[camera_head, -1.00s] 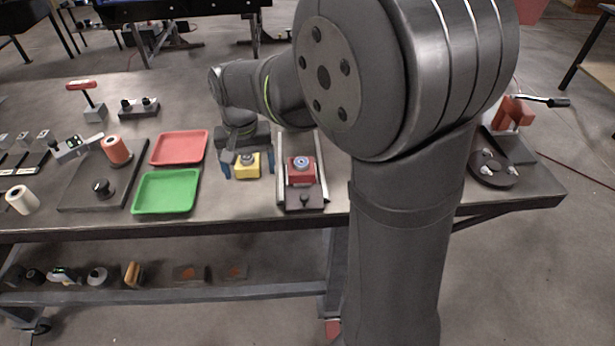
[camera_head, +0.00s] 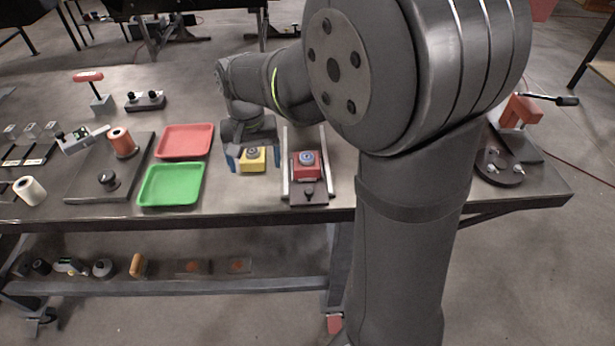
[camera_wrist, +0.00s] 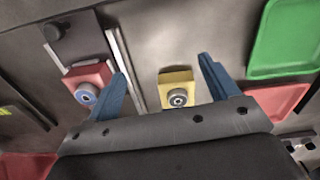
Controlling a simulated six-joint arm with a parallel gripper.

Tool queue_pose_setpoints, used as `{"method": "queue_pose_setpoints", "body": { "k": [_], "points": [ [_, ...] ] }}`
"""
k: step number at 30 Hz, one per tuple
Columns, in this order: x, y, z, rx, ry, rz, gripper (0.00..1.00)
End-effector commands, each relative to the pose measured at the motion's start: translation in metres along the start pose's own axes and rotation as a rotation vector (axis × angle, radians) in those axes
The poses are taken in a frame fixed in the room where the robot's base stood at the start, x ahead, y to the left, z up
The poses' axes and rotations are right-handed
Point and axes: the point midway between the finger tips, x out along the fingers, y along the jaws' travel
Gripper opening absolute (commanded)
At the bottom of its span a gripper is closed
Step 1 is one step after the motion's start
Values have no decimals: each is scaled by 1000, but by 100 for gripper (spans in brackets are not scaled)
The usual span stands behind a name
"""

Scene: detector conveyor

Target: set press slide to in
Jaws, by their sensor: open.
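The press slide appears to be the railed unit (camera_head: 287,180) right of the yellow block, with a red block (camera_head: 306,170) bearing a round blue-grey button and a dark plate with a knob (camera_head: 309,195) at its near end. In the wrist view the red block (camera_wrist: 88,76) lies left of my left-hand finger, with the dark knob plate (camera_wrist: 78,36) above it. My gripper (camera_head: 254,160) is open and empty, its blue fingers apart over the yellow block (camera_head: 252,166) with a round button. The wrist view shows the yellow block (camera_wrist: 176,78) between the fingers, with no visible contact.
A green tray (camera_head: 171,185) and a red tray (camera_head: 184,142) lie left of my gripper. A dark board with an orange spool (camera_head: 122,142) is farther left. A dark fixture with a red-orange block (camera_head: 521,110) stands at the right. My arm hides the table's middle right.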

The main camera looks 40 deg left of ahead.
Motion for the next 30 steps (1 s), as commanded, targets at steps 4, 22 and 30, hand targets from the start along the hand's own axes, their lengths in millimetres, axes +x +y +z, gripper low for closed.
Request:
{"method": "queue_pose_setpoints", "body": {
  "k": [4,22,30],
  "points": [
    [-4,2,0,8,1,0,60],
    [-143,109,69,403,2,-1,41],
    [-122,111,72,416,-4,2,41]
  ]
}}
